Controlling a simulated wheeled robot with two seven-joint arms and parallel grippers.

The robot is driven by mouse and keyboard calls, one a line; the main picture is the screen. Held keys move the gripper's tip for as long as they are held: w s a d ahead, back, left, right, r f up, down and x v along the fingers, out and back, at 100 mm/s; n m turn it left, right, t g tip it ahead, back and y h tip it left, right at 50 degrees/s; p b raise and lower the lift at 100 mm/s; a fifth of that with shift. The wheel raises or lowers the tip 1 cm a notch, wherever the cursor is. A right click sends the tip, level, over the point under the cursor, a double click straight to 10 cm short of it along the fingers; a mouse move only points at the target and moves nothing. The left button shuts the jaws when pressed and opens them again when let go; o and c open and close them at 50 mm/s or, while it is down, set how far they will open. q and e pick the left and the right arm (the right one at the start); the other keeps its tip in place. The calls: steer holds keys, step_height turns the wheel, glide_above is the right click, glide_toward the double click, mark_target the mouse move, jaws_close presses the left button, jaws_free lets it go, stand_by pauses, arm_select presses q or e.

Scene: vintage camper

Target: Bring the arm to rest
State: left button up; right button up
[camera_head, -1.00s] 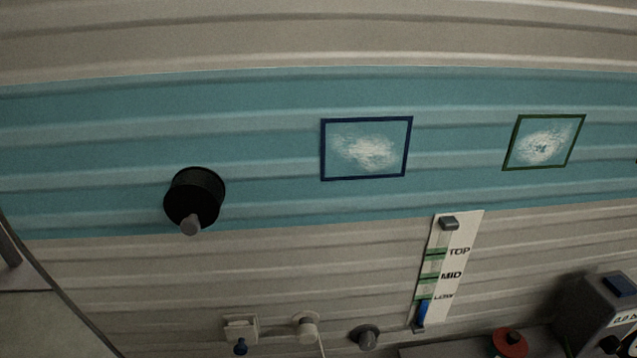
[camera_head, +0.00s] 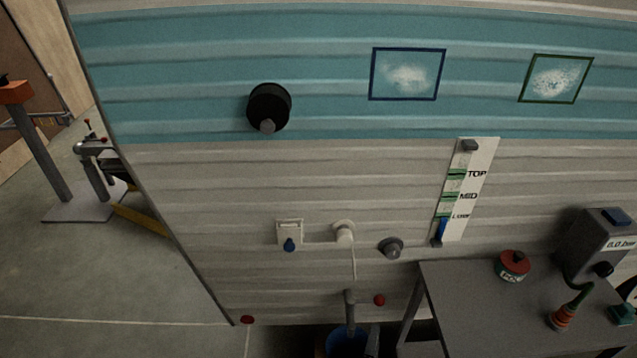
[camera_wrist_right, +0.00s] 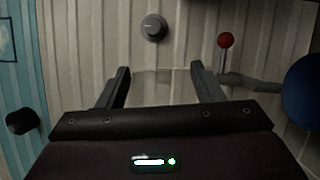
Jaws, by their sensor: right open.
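My right gripper (camera_wrist_right: 161,72) shows clearly in the right wrist view. Its two dark fingers are spread apart with nothing between them. Beyond the fingers is the ribbed camper wall (camera_wrist_right: 180,45), with a grey round knob (camera_wrist_right: 153,27) and a lever with a red ball (camera_wrist_right: 226,40). The fingers appear apart from both. In the head view I cannot make out the right gripper clearly among the dark shapes at the bottom edge. My left gripper is in neither view.
A grey table (camera_head: 470,300) with a red-topped tin (camera_head: 513,265) and a grey box (camera_head: 597,245) stands at the right. A blue bucket (camera_head: 333,343) sits at the bottom. A black wall knob (camera_head: 269,107) sticks out. Bare floor (camera_head: 130,285) lies left.

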steer(key=s+d+f+m+g+y, duration=0.1)
steer(key=s+d+f+m+g, duration=0.15)
steer(key=f, duration=0.45)
steer(key=s+d+f+m+g+y, duration=0.1)
steer(key=s+d+f+g, duration=0.2)
steer(key=f, duration=0.5)
steer(key=s+d+f+m+g+y, duration=0.1)
steer(key=s+f+m+g, duration=0.1)
steer(key=s+f, duration=0.35)
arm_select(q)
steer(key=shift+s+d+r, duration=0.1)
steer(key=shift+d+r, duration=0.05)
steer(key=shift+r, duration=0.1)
arm_select(e)
steer(key=s+d+f+m+g+y, duration=0.1)
steer(key=s+f+m+g, duration=0.3)
steer(key=s, duration=0.7)
steer(key=s+d+f+m+g+y, duration=0.2)
steer(key=s+f+g, duration=0.3)
steer(key=s+f, duration=0.4)
steer(key=s+d+m, duration=0.1)
steer(key=s, duration=0.1)
steer(key=shift+s+d+m, duration=0.15)
steer(key=shift+s+m, duration=0.2)
steer(key=shift+s, duration=0.05)
